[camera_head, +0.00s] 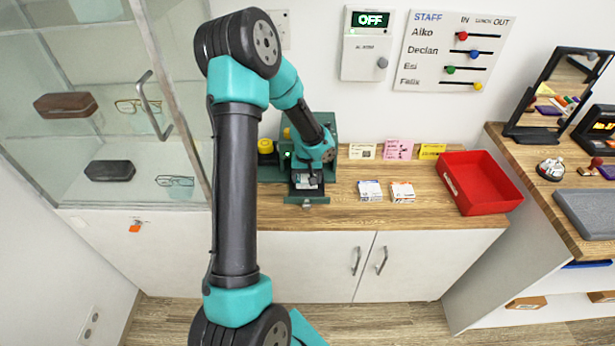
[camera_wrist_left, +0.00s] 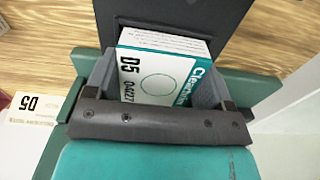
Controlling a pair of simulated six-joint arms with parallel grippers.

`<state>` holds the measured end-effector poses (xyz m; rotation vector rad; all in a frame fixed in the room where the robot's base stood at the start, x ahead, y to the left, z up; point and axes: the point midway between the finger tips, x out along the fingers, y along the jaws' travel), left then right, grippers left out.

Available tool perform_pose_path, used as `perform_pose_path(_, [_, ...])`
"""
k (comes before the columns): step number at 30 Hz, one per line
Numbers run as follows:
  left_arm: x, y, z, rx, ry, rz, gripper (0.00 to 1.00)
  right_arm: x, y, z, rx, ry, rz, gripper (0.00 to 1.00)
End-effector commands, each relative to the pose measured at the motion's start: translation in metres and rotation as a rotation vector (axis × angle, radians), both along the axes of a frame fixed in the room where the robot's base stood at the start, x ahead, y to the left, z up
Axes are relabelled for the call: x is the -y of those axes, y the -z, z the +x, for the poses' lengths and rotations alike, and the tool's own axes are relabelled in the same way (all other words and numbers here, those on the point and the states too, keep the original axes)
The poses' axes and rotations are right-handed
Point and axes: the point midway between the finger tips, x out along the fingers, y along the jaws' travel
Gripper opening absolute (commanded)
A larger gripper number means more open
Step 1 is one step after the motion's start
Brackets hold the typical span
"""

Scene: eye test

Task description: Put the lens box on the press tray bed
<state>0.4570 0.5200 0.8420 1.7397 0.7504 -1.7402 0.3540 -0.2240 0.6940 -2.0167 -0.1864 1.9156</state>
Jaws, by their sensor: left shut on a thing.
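In the head view a small white part of the box (camera_head: 301,184) shows below the gripper. The press tray bed (camera_head: 305,194) is a dark drawer at the front of the green press (camera_head: 329,128); it also shows as a dark plate in the wrist view (camera_wrist_left: 228,14). The box is over the bed; I cannot tell whether it touches.
Two other small boxes (camera_head: 370,190) (camera_head: 403,192) lie on the wooden counter (camera_head: 345,215) right of the press, with white, pink and yellow cards (camera_head: 398,149) behind them. A red tray (camera_head: 478,183) stands further right. A glass cabinet (camera_head: 100,110) with a handle is at left.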

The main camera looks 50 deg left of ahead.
Motion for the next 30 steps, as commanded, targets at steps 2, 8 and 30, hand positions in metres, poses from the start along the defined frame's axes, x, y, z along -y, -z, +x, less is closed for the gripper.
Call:
perform_pose_path(2, [0.0,0.0,0.0,0.001,0.0,0.001,0.49,0.0,0.0,0.0,0.0,0.0,0.0,0.43])
perform_pose_path(8, [0.0,0.001,0.0,0.0,0.001,0.0,0.49,0.0,0.0,0.0,0.0,0.0,0.0,0.43])
perform_pose_path(30, [0.002,0.017,-0.003,-0.008,-0.004,-0.008,0.9,0.0,0.0,0.0,0.0,0.0,0.0,0.43])
